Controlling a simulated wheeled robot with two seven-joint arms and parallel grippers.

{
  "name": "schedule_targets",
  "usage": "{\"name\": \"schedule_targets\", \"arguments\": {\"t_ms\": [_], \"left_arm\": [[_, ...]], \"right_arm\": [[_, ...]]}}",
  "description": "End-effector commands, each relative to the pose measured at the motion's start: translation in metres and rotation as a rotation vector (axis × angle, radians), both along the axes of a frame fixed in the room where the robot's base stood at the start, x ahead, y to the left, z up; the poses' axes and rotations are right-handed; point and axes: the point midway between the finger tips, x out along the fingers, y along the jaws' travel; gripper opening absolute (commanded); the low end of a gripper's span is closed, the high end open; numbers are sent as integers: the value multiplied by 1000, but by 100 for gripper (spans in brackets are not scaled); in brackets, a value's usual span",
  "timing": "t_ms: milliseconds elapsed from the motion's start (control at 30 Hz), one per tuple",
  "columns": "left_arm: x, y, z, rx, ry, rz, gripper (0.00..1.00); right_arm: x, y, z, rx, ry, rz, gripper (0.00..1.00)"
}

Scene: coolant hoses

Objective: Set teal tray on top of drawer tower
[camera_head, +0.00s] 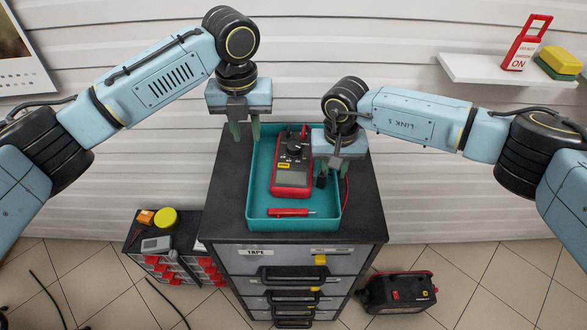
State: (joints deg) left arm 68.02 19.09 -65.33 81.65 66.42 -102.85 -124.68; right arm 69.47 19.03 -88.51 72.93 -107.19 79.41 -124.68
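The teal tray (260,213) sits on the dark top of the drawer tower (225,185). A red multimeter (291,176) and a red pen-like tool (290,212) lie in the tray. My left gripper (246,133) is at the tray's back left corner. Its two fingers point down and stand apart, with nothing seen clamped between them; I cannot tell if they touch the rim. My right gripper (326,172) is over the tray's right side and hides part of the right rim. Its fingers are mostly hidden, so its grip is unclear.
A low cabinet (180,268) with red drawers stands left of the tower, bearing a yellow round thing (166,218) and a grey device. A black and red machine (398,292) is on the floor at right. A white wall shelf (500,70) holds a red tag and sponges.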

Motion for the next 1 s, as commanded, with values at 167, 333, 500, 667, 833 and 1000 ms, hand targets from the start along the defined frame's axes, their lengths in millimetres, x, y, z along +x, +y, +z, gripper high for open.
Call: {"name": "schedule_targets", "arguments": {"t_ms": [167,333,500,667,833,1000], "left_arm": [[0,0,6,-1,-1,0,25],[0,0,6,-1,-1,0,25],[0,0,6,-1,-1,0,25],[0,0,6,-1,0,0,25],[0,0,5,-1,0,0,25],[0,0,5,-1,0,0,25]], "right_arm": [[1,0,11,0,-3,-1,25],[1,0,43,1,-5,1,25],[1,0,80,1,-5,0,25],[0,0,106,0,-2,0,25],[0,0,119,0,-1,0,25],[0,0,120,0,0,0,25]]}}
